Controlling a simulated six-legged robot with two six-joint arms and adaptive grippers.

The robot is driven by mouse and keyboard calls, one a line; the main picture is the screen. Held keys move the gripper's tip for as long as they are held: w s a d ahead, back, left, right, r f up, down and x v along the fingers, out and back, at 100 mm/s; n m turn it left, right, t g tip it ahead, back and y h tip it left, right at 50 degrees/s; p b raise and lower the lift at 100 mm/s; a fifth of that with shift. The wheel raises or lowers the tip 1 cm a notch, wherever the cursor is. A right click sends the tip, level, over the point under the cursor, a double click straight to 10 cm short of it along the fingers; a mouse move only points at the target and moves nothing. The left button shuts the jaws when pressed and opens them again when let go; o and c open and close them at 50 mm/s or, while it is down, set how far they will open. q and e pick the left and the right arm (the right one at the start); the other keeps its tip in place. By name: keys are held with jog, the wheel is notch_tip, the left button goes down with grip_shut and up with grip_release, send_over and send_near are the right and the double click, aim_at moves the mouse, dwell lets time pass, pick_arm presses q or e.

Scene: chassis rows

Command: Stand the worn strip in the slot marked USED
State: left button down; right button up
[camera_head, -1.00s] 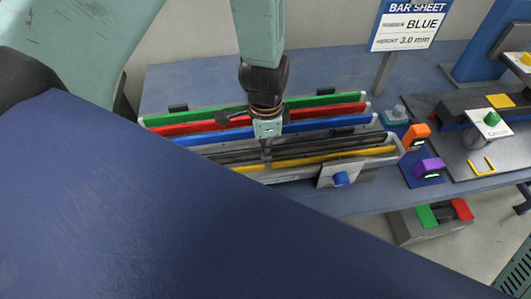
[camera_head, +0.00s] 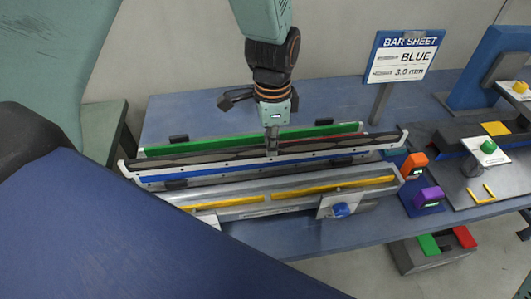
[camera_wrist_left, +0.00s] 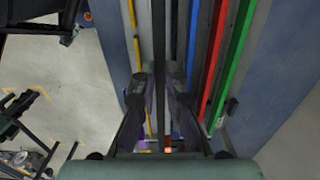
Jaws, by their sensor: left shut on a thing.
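My left gripper (camera_head: 272,132) is shut on the middle of a long dark strip with a pale grey lower edge and upturned ends (camera_head: 205,157). It holds the strip roughly level above the rack. In the left wrist view the dark strip (camera_wrist_left: 158,50) runs between the two fingers. Below and behind it are a green strip (camera_head: 210,143), a blue strip (camera_head: 165,178) and a red strip, mostly hidden in the head view but clear in the left wrist view (camera_wrist_left: 213,65). A yellow strip (camera_head: 335,188) lies along the front. No USED mark is readable. My right gripper is not in view.
A sign (camera_head: 403,56) reads BAR SHEET, BLUE, 3.0 mm. An orange block (camera_head: 413,165) and a purple block (camera_head: 428,198) stand right of the rack. A station with a green button (camera_head: 489,147) is farther right.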

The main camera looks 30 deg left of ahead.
pick_arm(q)
jog(key=w+a+f+p, duration=0.2)
jog(key=w+a, duration=1.1)
jog(key=w, duration=0.2)
notch_tip(320, 180, down, 5)
jog(key=b, duration=0.4)
jog(key=shift+s+d, duration=0.1)
jog(key=shift+s, duration=0.05)
jog(key=shift+s, duration=0.1)
jog(key=shift+f+b, duration=1.25)
jog(key=shift+f, duration=0.95)
dwell(0.6)
